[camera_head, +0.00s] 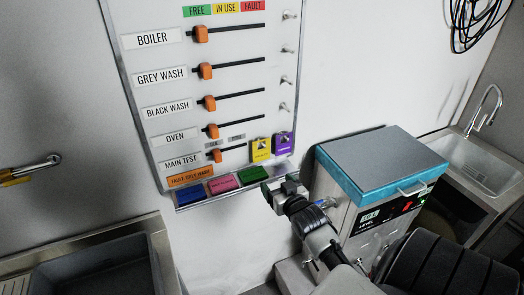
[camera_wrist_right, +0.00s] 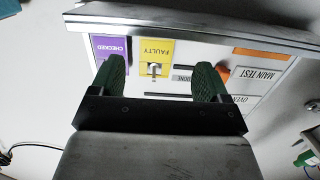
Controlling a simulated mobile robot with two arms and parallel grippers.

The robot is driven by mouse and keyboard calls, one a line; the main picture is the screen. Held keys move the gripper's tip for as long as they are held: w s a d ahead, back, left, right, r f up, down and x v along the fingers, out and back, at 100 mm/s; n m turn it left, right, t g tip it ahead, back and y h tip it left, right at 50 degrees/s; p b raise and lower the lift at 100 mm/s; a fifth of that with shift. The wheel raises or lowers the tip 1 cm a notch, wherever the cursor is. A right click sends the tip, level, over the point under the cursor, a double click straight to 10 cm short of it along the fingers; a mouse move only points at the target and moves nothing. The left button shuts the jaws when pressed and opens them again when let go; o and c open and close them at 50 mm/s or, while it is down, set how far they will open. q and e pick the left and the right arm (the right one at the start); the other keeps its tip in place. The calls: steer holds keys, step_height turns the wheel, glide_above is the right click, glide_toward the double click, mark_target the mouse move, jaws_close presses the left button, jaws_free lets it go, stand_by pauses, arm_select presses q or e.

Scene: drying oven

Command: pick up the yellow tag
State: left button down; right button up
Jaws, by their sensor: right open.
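The yellow tag (camera_head: 261,150) hangs on a peg at the lower right of the wall board, left of a purple tag (camera_head: 284,143). In the right wrist view the yellow tag (camera_wrist_right: 156,47), marked FAULTY, appears between my two green-padded fingers, with its peg at its edge. The purple tag (camera_wrist_right: 111,46), marked CHECKED, is partly behind one finger. My right gripper (camera_head: 280,188) is open and empty, below the tags in the head view. It also shows in the right wrist view (camera_wrist_right: 160,70). My left gripper is not in view.
The board (camera_head: 190,100) has orange sliders and empty pegs. A ledge (camera_head: 238,186) under it holds blue, pink and green tags. A box-shaped machine with a blue-edged lid (camera_head: 375,160) stands right of my right gripper. Sinks are at both sides.

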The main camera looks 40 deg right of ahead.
steer(key=t, duration=0.1)
glide_toward(263, 145)
step_height(263, 145, down, 3)
steer(key=shift+h, duration=0.4)
steer(key=x, duration=0.3)
steer(key=r+p+x, duration=0.1)
steer(key=x, duration=0.2)
steer(key=shift+s+d+r, duration=0.1)
steer(key=shift+d, duration=0.05)
steer(key=shift+w+r+p, duration=0.1)
steer(key=shift+w+p, duration=0.2)
steer(key=shift+p, duration=0.05)
steer(key=p+x, duration=0.1)
steer(key=x, duration=0.3)
steer(key=shift+w, duration=0.35)
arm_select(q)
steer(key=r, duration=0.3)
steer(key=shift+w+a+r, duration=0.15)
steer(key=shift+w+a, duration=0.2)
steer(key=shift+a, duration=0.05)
arm_select(e)
steer(key=shift+s, duration=0.1)
steer(key=c, duration=0.7)
